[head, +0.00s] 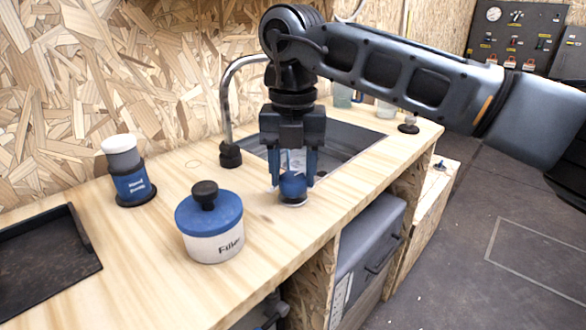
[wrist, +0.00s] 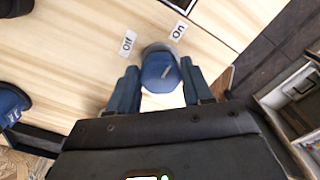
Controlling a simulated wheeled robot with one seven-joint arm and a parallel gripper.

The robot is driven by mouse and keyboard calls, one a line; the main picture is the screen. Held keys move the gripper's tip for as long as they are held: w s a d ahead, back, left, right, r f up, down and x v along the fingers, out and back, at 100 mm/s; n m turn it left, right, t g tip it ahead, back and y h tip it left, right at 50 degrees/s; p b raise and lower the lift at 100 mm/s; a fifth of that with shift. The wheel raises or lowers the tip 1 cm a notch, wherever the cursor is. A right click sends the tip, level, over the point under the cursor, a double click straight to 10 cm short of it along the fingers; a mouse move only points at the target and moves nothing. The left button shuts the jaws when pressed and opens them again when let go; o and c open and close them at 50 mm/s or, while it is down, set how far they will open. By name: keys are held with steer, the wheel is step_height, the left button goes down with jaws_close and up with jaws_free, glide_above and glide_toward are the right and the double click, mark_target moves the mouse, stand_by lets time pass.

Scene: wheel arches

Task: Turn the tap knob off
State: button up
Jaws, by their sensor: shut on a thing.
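The tap knob (head: 292,187) is a blue knob on a pale round base on the wooden counter, in front of the sink. In the wrist view the knob (wrist: 160,70) has a light pointer line that tilts up to the right, toward the On label (wrist: 179,31). The Off label (wrist: 128,43) is on the counter to its left. My gripper (head: 292,182) points down with its blue fingers on either side of the knob, shut on it. The fingers also show in the wrist view (wrist: 160,90). The curved metal tap (head: 229,95) stands behind, left of the sink.
A white jar with a blue lid (head: 210,225) stands left of my gripper. A blue and white bottle (head: 129,172) is farther left, near a dark tray (head: 45,262). The sink basin (head: 350,140) lies behind. The counter's front edge is close to the knob.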

steer(key=shift+n, duration=0.3)
steer(key=n+p, duration=0.1)
steer(key=n, duration=0.2)
steer(key=shift+r+n, duration=0.1)
steer(key=shift+n, duration=0.3)
steer(key=n+p, duration=0.1)
steer(key=n, duration=0.3)
steer(key=shift+a+n, duration=0.1)
steer(key=shift+n, duration=0.2)
steer(key=n, duration=0.4)
steer(key=n+p, duration=0.1)
steer(key=n, duration=0.3)
steer(key=shift+s+a+n, duration=0.1)
steer(key=shift+s+n, duration=0.05)
steer(key=shift+n, duration=0.45)
steer(key=o, duration=1)
steer(key=shift+o, duration=0.2)
